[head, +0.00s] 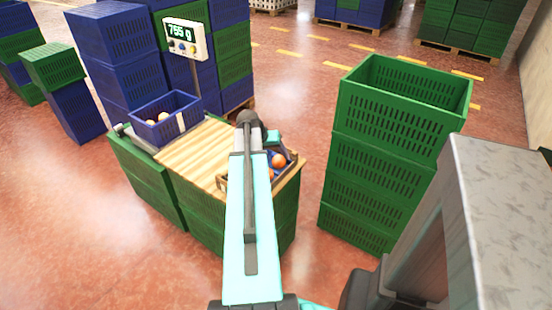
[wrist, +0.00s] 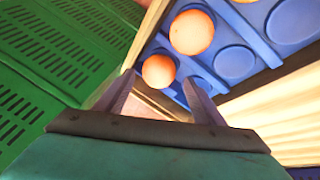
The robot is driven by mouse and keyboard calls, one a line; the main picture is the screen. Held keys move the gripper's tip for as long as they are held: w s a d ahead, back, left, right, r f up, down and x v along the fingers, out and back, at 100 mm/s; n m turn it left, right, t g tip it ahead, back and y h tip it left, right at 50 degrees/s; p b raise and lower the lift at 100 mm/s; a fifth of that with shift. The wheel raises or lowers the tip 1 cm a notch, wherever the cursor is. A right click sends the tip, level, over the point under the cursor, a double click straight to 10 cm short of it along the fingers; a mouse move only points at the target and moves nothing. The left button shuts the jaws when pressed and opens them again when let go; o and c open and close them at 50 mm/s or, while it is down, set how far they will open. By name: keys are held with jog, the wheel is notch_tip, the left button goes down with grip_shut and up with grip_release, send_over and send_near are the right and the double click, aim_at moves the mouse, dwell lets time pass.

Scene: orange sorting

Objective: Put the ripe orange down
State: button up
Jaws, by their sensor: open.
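The tray (head: 287,177) at the right end of the wooden tabletop has a blue insert (wrist: 262,62) with round cups. An orange (wrist: 158,71) lies at the tray's edge, just beyond and between my open fingertips, apart from both fingers. A second orange (wrist: 191,32) sits in a cup beside it, and a third shows only its edge at the top. In the head view one orange (head: 278,160) is plain in the tray; my arm partly hides another. My gripper (wrist: 163,97) is open and empty; in the head view my arm hides it. I cannot tell which orange is ripe.
A blue crate (head: 166,125) with oranges stands at the left on the scale, whose display (head: 185,38) reads 755 g. A tall stack of green crates (head: 385,150) stands right of the table. Wooden tabletop (head: 190,155) is bare between tray and crate.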

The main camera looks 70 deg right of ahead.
jog(key=v, duration=1)
jog(key=shift+s, duration=0.15)
dwell(2.8)
